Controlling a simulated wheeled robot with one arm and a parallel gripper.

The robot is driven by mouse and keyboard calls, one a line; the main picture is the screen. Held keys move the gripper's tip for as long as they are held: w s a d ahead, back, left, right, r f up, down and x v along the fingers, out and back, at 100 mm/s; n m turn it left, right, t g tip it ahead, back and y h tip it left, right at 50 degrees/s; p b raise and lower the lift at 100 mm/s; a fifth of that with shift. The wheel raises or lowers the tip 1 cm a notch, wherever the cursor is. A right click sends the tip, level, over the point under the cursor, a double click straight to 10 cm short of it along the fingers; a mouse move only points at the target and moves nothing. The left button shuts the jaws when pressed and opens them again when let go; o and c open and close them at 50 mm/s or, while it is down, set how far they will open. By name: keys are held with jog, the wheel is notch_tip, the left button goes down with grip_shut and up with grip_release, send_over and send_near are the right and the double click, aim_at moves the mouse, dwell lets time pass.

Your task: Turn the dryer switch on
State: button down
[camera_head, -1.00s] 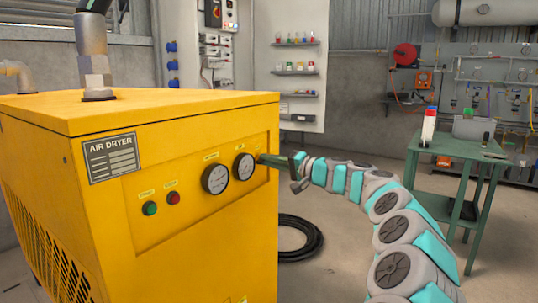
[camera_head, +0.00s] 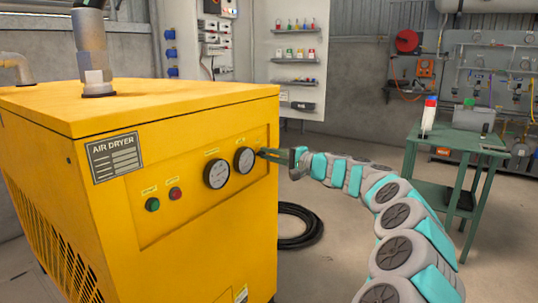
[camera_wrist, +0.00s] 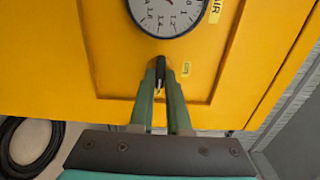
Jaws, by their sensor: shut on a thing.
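The yellow air dryer (camera_head: 200,235) stands at the left in the head view, with a green button (camera_head: 152,205), a red button (camera_head: 175,193) and two round gauges on its front panel. My gripper (camera_head: 262,153) reaches the panel's right end in the head view. In the wrist view my gripper (camera_wrist: 160,76) is shut on the switch, its green fingers on either side. The fingers partly hide the switch, and its setting cannot be read.
A green table (camera_head: 455,145) with a red-and-white bottle-like item stands at the right. A coiled black hose (camera_head: 298,228) lies on the floor beside the dryer. A pipe (camera_head: 92,50) rises from the dryer's top. The floor between dryer and table is mostly clear.

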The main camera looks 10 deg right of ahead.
jog(key=shift+d, duration=0.1)
jog(key=c, duration=0.9)
grip_release()
jog(key=b+v, duration=0.1)
jog(key=v, duration=0.6)
jog(key=shift+s+d, duration=0.3)
